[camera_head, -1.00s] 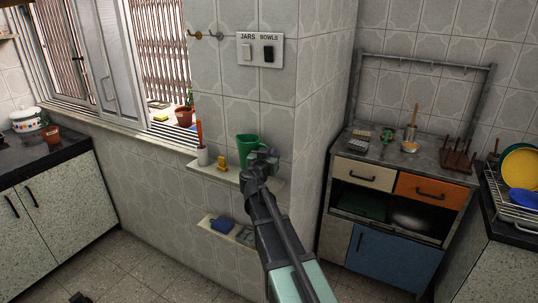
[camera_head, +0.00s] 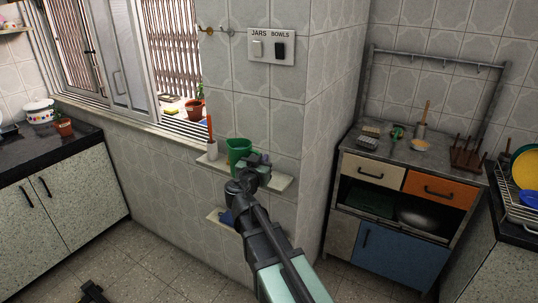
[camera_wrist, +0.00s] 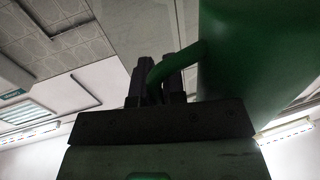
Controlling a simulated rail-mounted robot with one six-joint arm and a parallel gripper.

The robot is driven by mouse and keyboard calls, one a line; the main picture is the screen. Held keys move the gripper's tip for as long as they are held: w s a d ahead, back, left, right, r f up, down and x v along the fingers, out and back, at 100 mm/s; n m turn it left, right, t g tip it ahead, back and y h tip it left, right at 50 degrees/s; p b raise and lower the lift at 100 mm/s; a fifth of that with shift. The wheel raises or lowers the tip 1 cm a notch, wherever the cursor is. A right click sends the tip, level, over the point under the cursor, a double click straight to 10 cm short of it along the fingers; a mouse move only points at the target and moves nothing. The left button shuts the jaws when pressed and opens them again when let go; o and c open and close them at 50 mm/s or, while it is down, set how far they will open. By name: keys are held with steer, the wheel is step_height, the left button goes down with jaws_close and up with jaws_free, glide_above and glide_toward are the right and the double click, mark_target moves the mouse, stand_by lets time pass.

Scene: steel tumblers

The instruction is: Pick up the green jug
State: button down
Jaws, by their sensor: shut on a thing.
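The green jug (camera_head: 238,150) is at the small wall shelf (camera_head: 284,182), just right of a white cup. I cannot tell whether its base touches the shelf. My gripper (camera_head: 259,166) is at the jug's right side. In the wrist view the jug's large green body (camera_wrist: 262,45) fills the upper right. Its curved handle (camera_wrist: 180,62) runs between the two dark fingers of my gripper (camera_wrist: 157,80), which are shut on it. My arm hides part of the shelf and the jug's lower part.
The white cup (camera_head: 211,151) with a red-handled thing stands at the shelf's left end. A lower shelf (camera_head: 213,216) holds a blue thing, partly behind my arm. A sign (camera_head: 272,46) hangs above. A cabinet (camera_head: 402,200) stands to the right.

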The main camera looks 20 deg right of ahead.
steer(key=w+a+v, duration=0.1)
steer(key=v, duration=0.7)
steer(key=shift+a, duration=0.35)
steer(key=shift+s, duration=0.1)
stand_by(0.5)
